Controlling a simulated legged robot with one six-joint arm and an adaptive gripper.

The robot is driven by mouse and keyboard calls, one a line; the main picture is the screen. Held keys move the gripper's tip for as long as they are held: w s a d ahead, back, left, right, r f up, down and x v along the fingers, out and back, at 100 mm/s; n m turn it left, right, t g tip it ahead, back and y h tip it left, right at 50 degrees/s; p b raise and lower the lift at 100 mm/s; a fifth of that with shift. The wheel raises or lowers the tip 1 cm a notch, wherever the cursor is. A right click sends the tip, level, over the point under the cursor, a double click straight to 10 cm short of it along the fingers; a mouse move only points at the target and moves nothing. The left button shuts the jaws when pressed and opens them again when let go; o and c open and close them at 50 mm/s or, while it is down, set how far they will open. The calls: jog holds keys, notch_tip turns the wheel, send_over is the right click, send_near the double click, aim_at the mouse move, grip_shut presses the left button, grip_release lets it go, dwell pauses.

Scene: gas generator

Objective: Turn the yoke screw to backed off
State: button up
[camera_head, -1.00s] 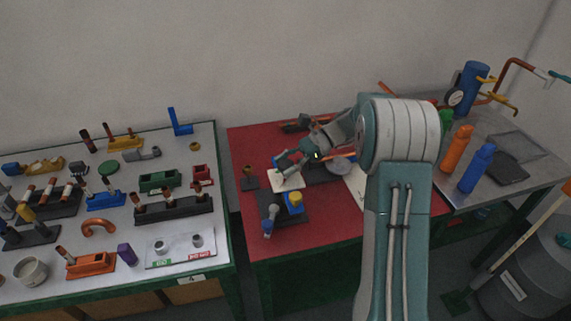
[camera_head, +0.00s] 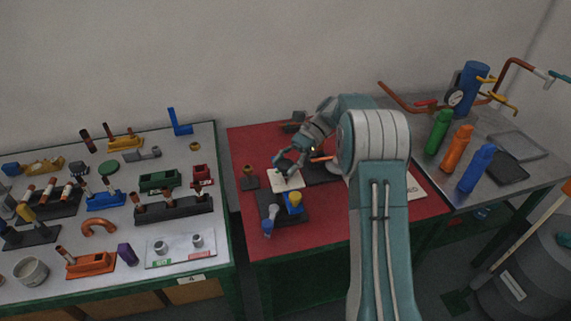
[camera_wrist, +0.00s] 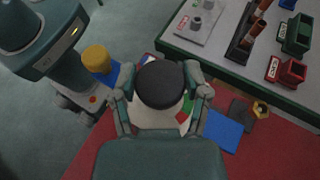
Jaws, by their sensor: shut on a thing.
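A round black knob (camera_wrist: 161,84), apparently the head of the yoke screw, sits between the two fingers of my gripper (camera_wrist: 160,88) in the wrist view. The fingers close on it from both sides. Beneath it is a pale plate with green and red marks, partly hidden by the knob and fingers. In the head view my gripper (camera_head: 288,164) reaches down from the upper right over the white plate (camera_head: 290,183) on the red bench top. The knob is small and mostly hidden there, and its turn angle cannot be read.
A grey table (camera_head: 60,245) with several parts lies left. Green, orange and blue bottles (camera_head: 475,168) stand right. The red bench's front right is clear.

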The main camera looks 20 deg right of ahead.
jog(key=o, duration=1.1)
jog(key=shift+w, duration=0.1)
jog(key=shift+o, duration=0.2)
jog(key=shift+t, duration=0.3)
jog(key=m+t+y, duration=0.1)
jog(key=m+t, duration=0.3)
jog(key=shift+m+t+y, duration=0.4)
jog(key=m+t, duration=0.5)
jog(key=t, duration=0.1)
jog(key=shift+m+h, duration=0.3)
jog(key=shift+h, duration=0.1)
jog(key=m+t+h, duration=0.4)
jog(key=m+t, duration=0.1)
jog(key=shift+m+t, duration=0.4)
jog(key=shift+m+t+h, duration=1.2)
jog(key=shift+m+h, duration=0.9)
jog(key=shift+m+h, duration=0.3)
jog(key=shift+h, duration=0.1)
